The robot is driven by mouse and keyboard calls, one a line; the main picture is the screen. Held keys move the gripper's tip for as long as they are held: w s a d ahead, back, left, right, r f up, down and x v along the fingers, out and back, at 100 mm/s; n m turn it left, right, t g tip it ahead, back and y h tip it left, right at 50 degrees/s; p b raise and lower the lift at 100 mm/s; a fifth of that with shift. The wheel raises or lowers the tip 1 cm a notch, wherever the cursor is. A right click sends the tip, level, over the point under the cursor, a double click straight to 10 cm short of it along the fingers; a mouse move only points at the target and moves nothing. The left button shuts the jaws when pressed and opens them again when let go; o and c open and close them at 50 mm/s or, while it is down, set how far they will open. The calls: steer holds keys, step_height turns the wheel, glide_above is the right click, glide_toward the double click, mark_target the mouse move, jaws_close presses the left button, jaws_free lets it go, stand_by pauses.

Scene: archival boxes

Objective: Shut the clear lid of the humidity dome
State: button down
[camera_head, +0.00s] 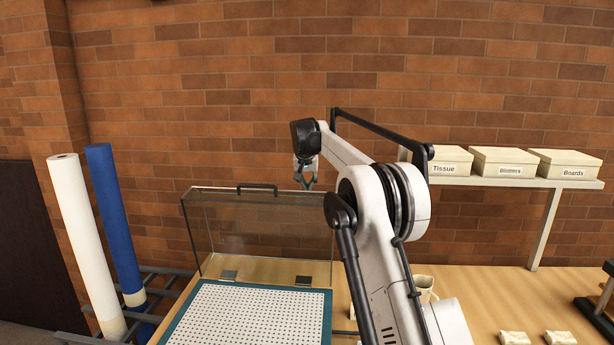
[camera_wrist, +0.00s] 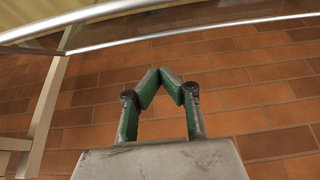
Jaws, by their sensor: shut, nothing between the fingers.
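The clear lid (camera_head: 262,235) of the humidity dome stands raised at the rear of its base, with a dark handle (camera_head: 257,187) along its top edge. The base (camera_head: 250,312) is a teal-rimmed white perforated panel on the wooden bench. My gripper (camera_head: 308,187) is near the lid's upper right corner; whether it touches the lid cannot be told. In the wrist view my gripper's fingertips (camera_wrist: 173,72) meet at a point with nothing between them. A see-through band with a silvery edge (camera_wrist: 200,36) crosses the top of that view; I cannot tell what it is.
A shelf (camera_head: 500,181) with a Tissue box (camera_head: 443,167), a middle box (camera_head: 503,170) and a Boards box (camera_head: 567,171) is at right. A mug (camera_head: 424,290) stands behind my arm. White (camera_head: 85,240) and blue (camera_head: 115,220) rolls lean at left. A brick wall is behind.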

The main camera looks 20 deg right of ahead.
steer(key=shift+s+a+f+p, duration=0.15)
steer(key=shift+s+a+f, duration=0.1)
steer(key=shift+s, duration=0.25)
steer(key=shift+s+a+f+p, duration=0.1)
steer(key=shift+s+a+f, duration=0.15)
steer(key=shift+s, duration=0.3)
steer(key=shift+s+a+f+p, duration=0.15)
steer(key=shift+s+a+f, duration=0.1)
steer(key=shift+s, duration=0.25)
